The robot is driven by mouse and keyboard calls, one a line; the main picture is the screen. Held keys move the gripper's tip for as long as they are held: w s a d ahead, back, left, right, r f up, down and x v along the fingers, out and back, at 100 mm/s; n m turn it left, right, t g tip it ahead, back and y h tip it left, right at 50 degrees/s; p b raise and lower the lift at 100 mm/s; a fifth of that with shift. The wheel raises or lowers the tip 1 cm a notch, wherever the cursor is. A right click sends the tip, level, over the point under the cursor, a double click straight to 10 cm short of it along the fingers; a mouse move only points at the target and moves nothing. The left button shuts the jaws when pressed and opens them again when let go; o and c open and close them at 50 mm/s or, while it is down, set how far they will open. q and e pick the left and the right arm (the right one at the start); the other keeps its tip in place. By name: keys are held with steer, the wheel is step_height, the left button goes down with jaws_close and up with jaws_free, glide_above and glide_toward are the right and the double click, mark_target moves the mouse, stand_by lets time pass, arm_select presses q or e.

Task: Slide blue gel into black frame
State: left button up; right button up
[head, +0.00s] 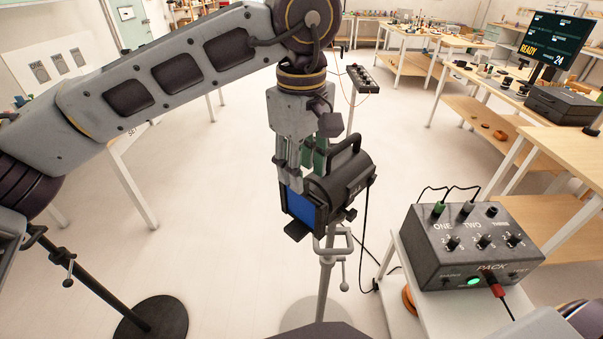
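The blue gel (301,209) is a flat blue square at the front face of a black lamp (343,187), in the middle of the head view. The lamp's black frame (319,219) borders it; I cannot tell how fully the gel sits inside. My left gripper (291,178) points down from above, its fingers at the gel's upper edge and close against the lamp. The fingers overlap in this view, so their gap and any hold on the gel are hidden. My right gripper is not in view.
The lamp stands on a stand (325,266) with a cable hanging at its right. A black power pack (470,245) with knobs and plugs sits on a white table (409,290) at right. A round black stand base (152,318) is lower left.

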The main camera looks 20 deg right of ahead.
arm_select(q)
steer(key=shift+s+a+r, duration=0.1)
steer(key=shift+r, duration=2.65)
steer(key=shift+r, duration=0.15)
